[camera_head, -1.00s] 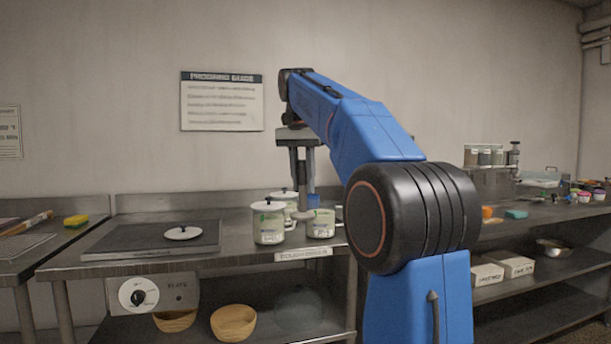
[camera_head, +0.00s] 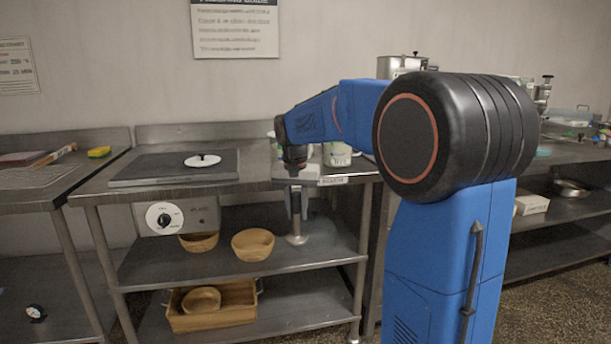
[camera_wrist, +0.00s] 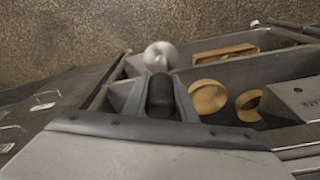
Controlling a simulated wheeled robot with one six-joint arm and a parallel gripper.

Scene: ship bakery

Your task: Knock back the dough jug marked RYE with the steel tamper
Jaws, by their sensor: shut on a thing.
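My gripper (camera_head: 296,203) is shut on the steel tamper (camera_head: 297,227) and points down in front of the counter's front edge, below the top. The tamper hangs upright with its round foot down. In the wrist view my gripper (camera_wrist: 160,98) holds its dark handle, with the round steel foot (camera_wrist: 161,55) beyond. A white jug (camera_head: 338,155) with a green label stands on the counter behind my arm. Another white jug (camera_head: 276,143) is mostly hidden by the arm. I cannot read RYE on either. A white lid (camera_head: 203,160) with a dark knob lies on the hot plate.
The hot plate (camera_head: 168,169) fills the counter's left part. Wooden bowls (camera_head: 253,244) stand on the shelf below, near the tamper, and a wooden crate (camera_head: 232,311) on the lowest shelf. The counter's front edge is close behind my gripper.

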